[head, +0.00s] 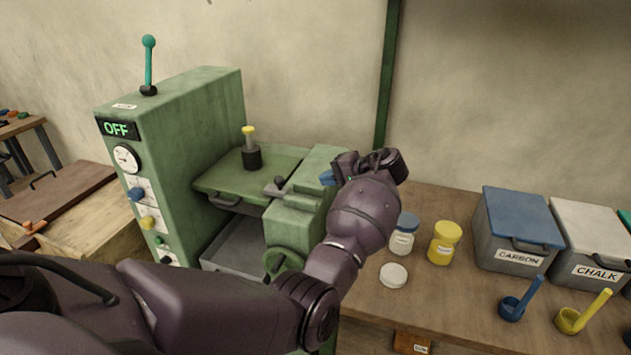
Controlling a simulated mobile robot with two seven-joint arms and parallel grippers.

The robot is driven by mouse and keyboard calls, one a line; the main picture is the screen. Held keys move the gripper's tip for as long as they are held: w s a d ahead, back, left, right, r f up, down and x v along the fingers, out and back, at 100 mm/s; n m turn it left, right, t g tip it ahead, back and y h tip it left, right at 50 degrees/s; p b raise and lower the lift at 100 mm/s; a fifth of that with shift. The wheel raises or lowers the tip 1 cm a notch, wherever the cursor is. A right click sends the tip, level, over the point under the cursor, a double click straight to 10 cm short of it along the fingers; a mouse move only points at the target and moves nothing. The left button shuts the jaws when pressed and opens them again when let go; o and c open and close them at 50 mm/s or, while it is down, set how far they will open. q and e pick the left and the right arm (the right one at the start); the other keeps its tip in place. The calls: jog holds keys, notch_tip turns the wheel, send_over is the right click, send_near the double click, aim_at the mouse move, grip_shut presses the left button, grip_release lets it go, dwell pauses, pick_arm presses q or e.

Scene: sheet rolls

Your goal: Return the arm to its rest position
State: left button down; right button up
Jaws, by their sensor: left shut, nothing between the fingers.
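My left arm comes in from the lower left, bends at the elbow and reaches up across the middle of the head view. My left gripper (345,168) is at the far end of this arm, beside the right end of the green machine (170,115). Its fingers are small and partly hidden by my wrist. It is shut with nothing held. I cannot tell whether it touches the machine. My right gripper is out of view.
A white-bodied jar with a blue lid (402,240), a yellow jar (444,244) and a white lid (394,275) are on the bench right of my forearm. Carbon (518,230) and chalk (588,240) bins stand farther right, with blue (516,306) and yellow (574,320) scoops before them.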

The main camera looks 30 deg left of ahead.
pick_arm(q)
jog(key=shift+d+r, duration=0.25)
jog(key=shift+d, duration=0.2)
jog(key=w+d+r+m+t+h, duration=0.25)
jog(key=w+d+r+t, duration=0.2)
jog(key=w+t, duration=0.4)
jog(key=s+f+t+h, duration=0.1)
jog(key=s+f+h, duration=0.2)
jog(key=s+f, duration=0.6)
jog(key=s+d+f+t+h, duration=0.1)
jog(key=s+f+h, duration=0.2)
jog(key=s+f, duration=0.7)
jog(key=s+d+f+n+t+h, duration=0.1)
jog(key=s+f+h, duration=0.3)
jog(key=s+f, duration=0.6)
jog(key=s, duration=1.3)
jog(key=shift+s+t, duration=0.35)
